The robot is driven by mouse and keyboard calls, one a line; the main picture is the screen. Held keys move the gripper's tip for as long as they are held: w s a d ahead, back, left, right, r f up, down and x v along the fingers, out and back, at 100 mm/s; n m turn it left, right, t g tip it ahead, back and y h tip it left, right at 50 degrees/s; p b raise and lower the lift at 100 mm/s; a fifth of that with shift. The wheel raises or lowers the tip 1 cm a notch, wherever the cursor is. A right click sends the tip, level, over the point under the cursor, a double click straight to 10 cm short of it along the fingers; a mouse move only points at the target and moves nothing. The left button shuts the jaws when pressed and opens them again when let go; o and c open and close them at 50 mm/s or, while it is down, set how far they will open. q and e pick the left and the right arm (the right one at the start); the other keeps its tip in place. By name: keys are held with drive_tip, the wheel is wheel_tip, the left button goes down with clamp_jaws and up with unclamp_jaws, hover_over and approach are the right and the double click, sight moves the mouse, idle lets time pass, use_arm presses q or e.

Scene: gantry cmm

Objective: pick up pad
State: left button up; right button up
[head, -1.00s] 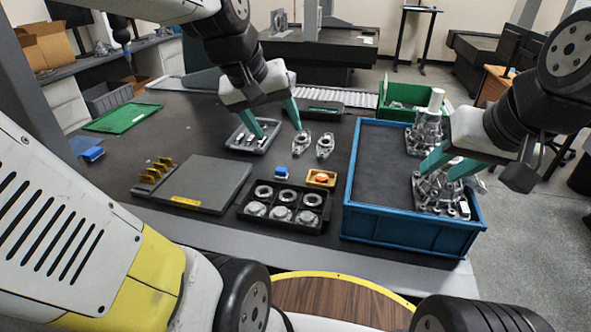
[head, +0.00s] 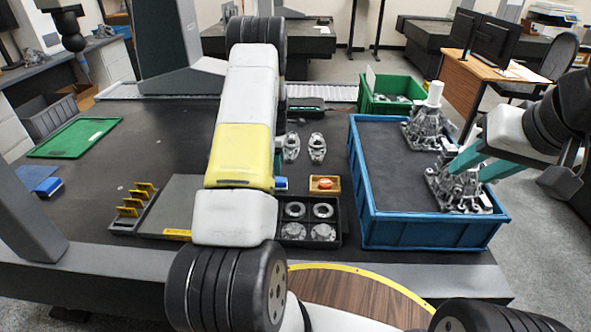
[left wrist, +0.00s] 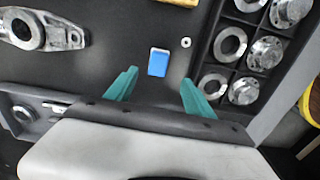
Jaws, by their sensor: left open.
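A small blue block with a pale edge, the only pad-like piece I see near my left gripper, lies on the dark table in the left wrist view (left wrist: 158,62). In the head view only a sliver of this blue block (head: 281,184) shows beside my left arm. My left gripper (left wrist: 158,92) is open and empty, its teal fingers on either side of and just short of the block.
A black tray (head: 336,240) of metal rings and flanges stands close beside the block. An orange-topped yellow box (head: 324,184) and metal links (head: 317,147) lie nearby. The blue bin (head: 420,232) stands right. A grey plate (head: 180,205) lies left. A small washer (left wrist: 186,42) is beside the block.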

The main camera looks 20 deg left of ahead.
sight(281, 180)
use_arm(q)
drive_tip(key=f, duration=0.9)
drive_tip(key=shift+w+f, duration=0.1)
drive_tip(key=shift+w, duration=0.15)
clamp_jaws()
drive_tip(key=shift+r, duration=5.05)
